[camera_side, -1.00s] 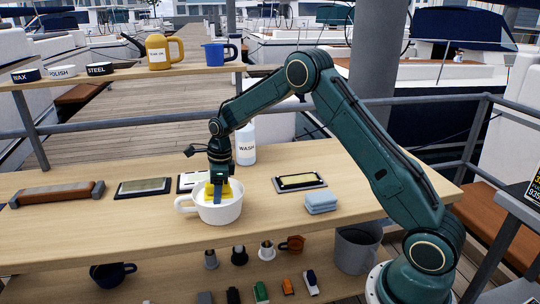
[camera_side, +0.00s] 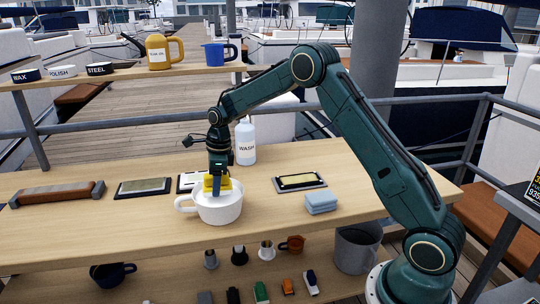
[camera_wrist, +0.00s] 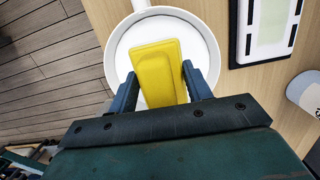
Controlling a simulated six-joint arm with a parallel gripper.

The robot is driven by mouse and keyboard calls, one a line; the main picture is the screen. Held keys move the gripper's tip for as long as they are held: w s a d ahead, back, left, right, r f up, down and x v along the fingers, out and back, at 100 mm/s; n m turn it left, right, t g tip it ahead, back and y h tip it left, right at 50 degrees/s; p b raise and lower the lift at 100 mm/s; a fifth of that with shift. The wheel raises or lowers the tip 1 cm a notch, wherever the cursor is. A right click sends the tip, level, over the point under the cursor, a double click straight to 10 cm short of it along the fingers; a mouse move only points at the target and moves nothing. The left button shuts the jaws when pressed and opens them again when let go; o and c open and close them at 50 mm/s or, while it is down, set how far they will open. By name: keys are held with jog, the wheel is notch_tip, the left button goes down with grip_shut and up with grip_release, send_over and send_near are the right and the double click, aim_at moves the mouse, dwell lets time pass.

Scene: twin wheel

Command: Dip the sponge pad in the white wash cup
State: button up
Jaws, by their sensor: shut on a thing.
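The sponge pad is a yellow block. In the side view the sponge pad (camera_side: 225,184) is at the mouth of the white wash cup (camera_side: 222,211), its lower part hidden by the rim. The cup stands upright on the bench with its handle to the left. My gripper (camera_side: 217,186) points down over the cup and is shut on the sponge. In the wrist view the sponge (camera_wrist: 157,62) sits between the fingers of my gripper (camera_wrist: 163,88), with the white cup (camera_wrist: 114,48) around it. Whether the sponge touches the cup's contents cannot be told.
A white WASH bottle (camera_side: 245,143) stands behind the cup. A framed pad (camera_side: 299,182) and folded blue cloths (camera_side: 321,202) lie to the right. A flat tray (camera_side: 144,187) and a long block (camera_side: 57,193) lie to the left. The bench front is clear.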

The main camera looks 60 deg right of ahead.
jog(key=shift+r, duration=1.5)
jog(key=shift+r, duration=0.1)
jog(key=shift+r, duration=2.4)
